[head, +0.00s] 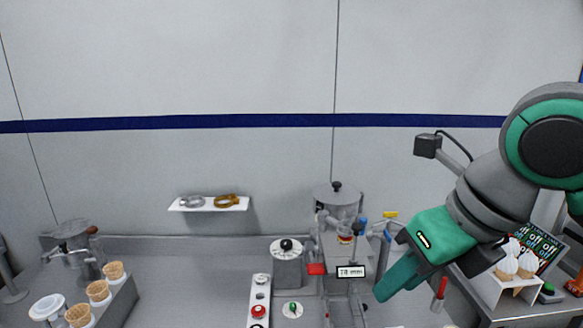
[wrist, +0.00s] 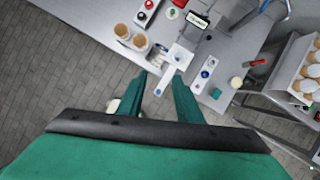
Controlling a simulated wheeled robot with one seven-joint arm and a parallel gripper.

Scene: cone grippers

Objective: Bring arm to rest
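My arm reaches in from the right side of the head view. My green gripper (head: 384,292) hangs tilted down and left, in front of the right part of the counter. In the wrist view my gripper (wrist: 159,78) shows two green fingers spread apart with a clear gap. Nothing is held between them. Floor tiles and the counter's edge show below and beyond the fingertips.
The grey counter (head: 200,285) holds a cone holder with several cones (head: 98,291) at left, a control panel (head: 258,300), a dial unit (head: 288,268) and a machine (head: 338,195). A stand with filled cones (head: 506,272) is at right, near my arm.

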